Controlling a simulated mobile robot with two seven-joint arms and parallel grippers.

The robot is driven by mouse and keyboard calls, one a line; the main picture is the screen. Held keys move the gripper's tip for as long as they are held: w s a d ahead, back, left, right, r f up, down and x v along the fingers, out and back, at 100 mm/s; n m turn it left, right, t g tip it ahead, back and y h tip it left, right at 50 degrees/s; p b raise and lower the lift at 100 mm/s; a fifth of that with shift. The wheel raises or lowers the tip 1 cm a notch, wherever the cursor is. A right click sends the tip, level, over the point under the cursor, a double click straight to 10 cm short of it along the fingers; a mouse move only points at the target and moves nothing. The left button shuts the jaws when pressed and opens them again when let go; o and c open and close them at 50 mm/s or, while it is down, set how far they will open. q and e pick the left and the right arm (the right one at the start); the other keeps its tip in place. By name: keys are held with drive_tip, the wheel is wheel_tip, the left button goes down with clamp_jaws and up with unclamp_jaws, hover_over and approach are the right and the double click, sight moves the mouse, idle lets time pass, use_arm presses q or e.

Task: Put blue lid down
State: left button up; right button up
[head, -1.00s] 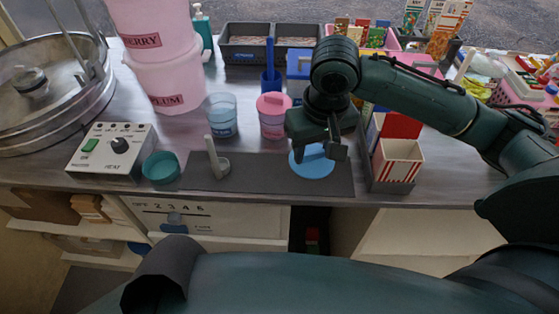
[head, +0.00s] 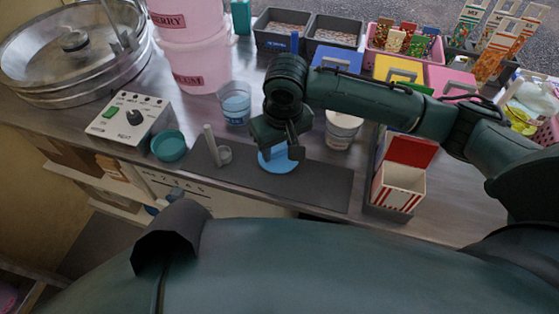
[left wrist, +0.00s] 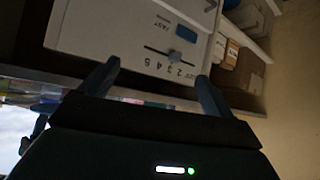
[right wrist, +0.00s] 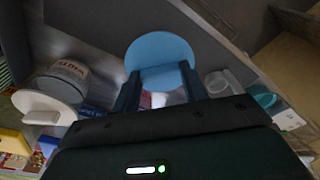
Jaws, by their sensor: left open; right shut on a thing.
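The blue lid (head: 279,162) is a flat round disc at the dark grey mat (head: 325,186) in the head view. My right gripper (head: 281,148) is above it, shut on its grip. I cannot tell whether the lid touches the mat. The right wrist view shows the lid's disc (right wrist: 160,52) just beyond the right fingertips (right wrist: 153,92). My left gripper (left wrist: 156,82) is open and empty in the left wrist view, facing a white panel with a slider and numbers (left wrist: 165,50).
A grey holder with an upright post (head: 216,150) stands left of the lid. A teal dish (head: 169,146), heater box (head: 130,121) and blue tub (head: 236,107) are farther left. A white tub (head: 342,130) and striped box (head: 400,187) stand right. The mat's right part is bare.

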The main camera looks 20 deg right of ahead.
sight(280, 157)
use_arm(q)
drive_tip(key=shift+o, duration=1)
use_arm(e)
wheel_tip(280, 157, down, 2)
use_arm(q)
drive_tip(key=shift+w+r, duration=0.15)
drive_tip(key=shift+r, duration=0.05)
use_arm(e)
drive_tip(key=shift+f, duration=1.85)
drive_tip(key=shift+f, duration=0.1)
drive_tip(key=o, duration=1)
drive_tip(key=shift+c, duration=0.2)
use_arm(q)
drive_tip(key=shift+f, duration=0.1)
use_arm(e)
drive_tip(key=r, duration=0.4)
drive_tip(key=s+r, duration=0.1)
drive_tip(key=r, duration=0.7)
drive_tip(key=shift+s+d+r, duration=0.1)
drive_tip(key=shift+s+r, duration=0.05)
drive_tip(key=shift+s, duration=0.05)
